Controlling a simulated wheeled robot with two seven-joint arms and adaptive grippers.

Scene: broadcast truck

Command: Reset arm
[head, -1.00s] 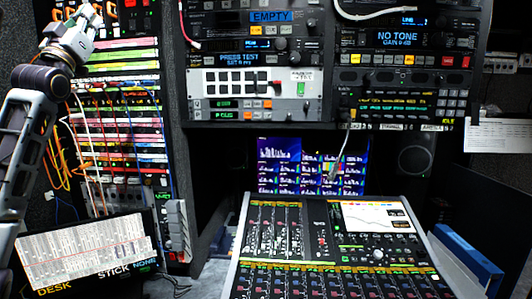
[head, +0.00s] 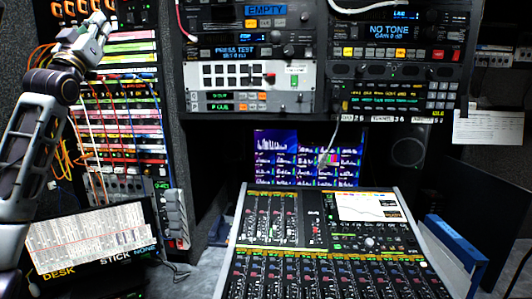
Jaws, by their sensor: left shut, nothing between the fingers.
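My left arm rises along the left edge of the head view and bends toward the patch bay. My left gripper (head: 101,22) is at the top left, shut and empty, in front of the upper rows of the patch bay (head: 125,110). The picture does not show whether it touches the panel. My right gripper is out of view.
Patch cables (head: 62,150) hang from the bay beside my arm. A labelled screen (head: 92,238) is below. A mixing console (head: 325,262) stands at centre right, with a monitor (head: 285,172) behind it and rack units (head: 390,50) above.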

